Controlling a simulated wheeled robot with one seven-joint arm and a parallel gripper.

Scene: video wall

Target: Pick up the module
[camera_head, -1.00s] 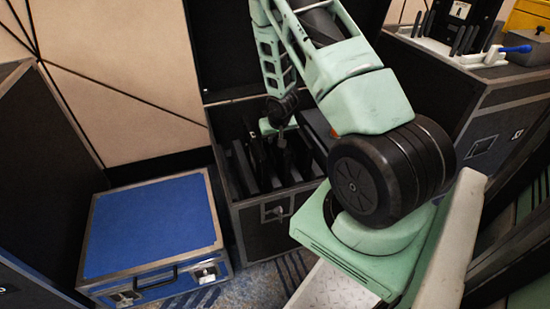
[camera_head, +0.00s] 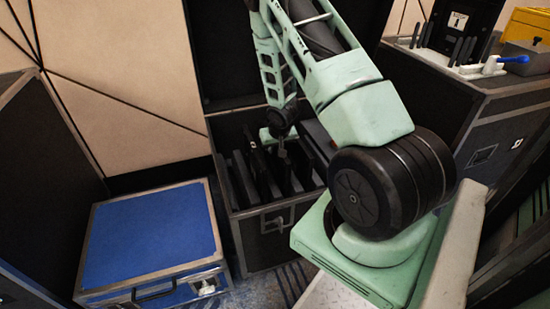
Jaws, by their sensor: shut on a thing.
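Several dark flat modules (camera_head: 245,178) stand upright side by side in an open black case (camera_head: 262,238). My gripper (camera_head: 283,150) points down into the case from above and is shut on one of these modules (camera_head: 285,170) near the middle of the row. The fingertips are small and dark against the dark panels, so the exact grip is hard to see. The lower part of the held module is hidden by its neighbours and the case wall.
A closed blue case (camera_head: 150,238) stands on the carpet left of the open case. The open lid (camera_head: 235,55) rises behind my arm. At right, a black case (camera_head: 480,120) bears a fixture with a blue-handled clamp (camera_head: 513,60) and a yellow box (camera_head: 528,28).

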